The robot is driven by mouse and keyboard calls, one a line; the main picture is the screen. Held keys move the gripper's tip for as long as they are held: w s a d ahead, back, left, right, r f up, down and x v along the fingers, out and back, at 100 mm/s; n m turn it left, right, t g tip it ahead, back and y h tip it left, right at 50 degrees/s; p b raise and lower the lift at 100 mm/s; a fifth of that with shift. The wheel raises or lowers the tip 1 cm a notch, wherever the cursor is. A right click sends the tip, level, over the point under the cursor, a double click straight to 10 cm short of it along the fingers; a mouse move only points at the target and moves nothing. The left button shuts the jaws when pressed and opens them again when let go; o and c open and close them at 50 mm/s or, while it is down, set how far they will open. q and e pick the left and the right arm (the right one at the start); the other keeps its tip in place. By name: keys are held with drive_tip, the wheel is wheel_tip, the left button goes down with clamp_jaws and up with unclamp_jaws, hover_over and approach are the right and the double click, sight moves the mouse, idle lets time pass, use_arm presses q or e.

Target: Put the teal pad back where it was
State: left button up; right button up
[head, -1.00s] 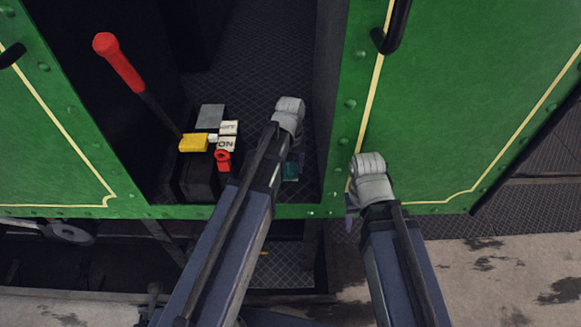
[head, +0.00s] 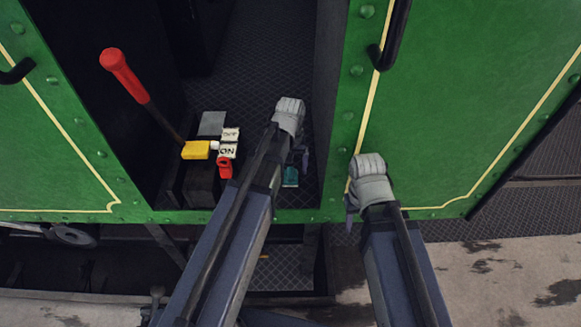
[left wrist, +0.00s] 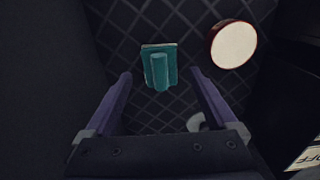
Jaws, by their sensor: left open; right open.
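The teal pad (head: 291,177) lies on the dark tread-plate floor of the tram's doorway, near the sill. In the left wrist view the teal pad (left wrist: 158,68) is a squarish plate with a raised bar-shaped grip on top. My left gripper (head: 302,158) is above it, and its open fingers (left wrist: 160,76) show on either side of the pad with nothing between them that I can see gripped. My right gripper (head: 351,208) hangs in front of the green side panel, right of the doorway, largely hidden behind its own wrist.
Left of the pad are a red-handled lever (head: 122,72), a yellow block (head: 196,150), ON/OFF labels (head: 228,151) and a small red part (head: 224,168). A red-rimmed round white disc (left wrist: 233,45) lies near the pad. The doorway's right wall (head: 329,100) is close by.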

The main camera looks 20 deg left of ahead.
wheel_tip(320, 180, up, 10)
drive_tip(key=p, duration=0.8)
drive_tip(key=shift+f, duration=0.2)
drive_tip(key=shift+f, duration=0.1)
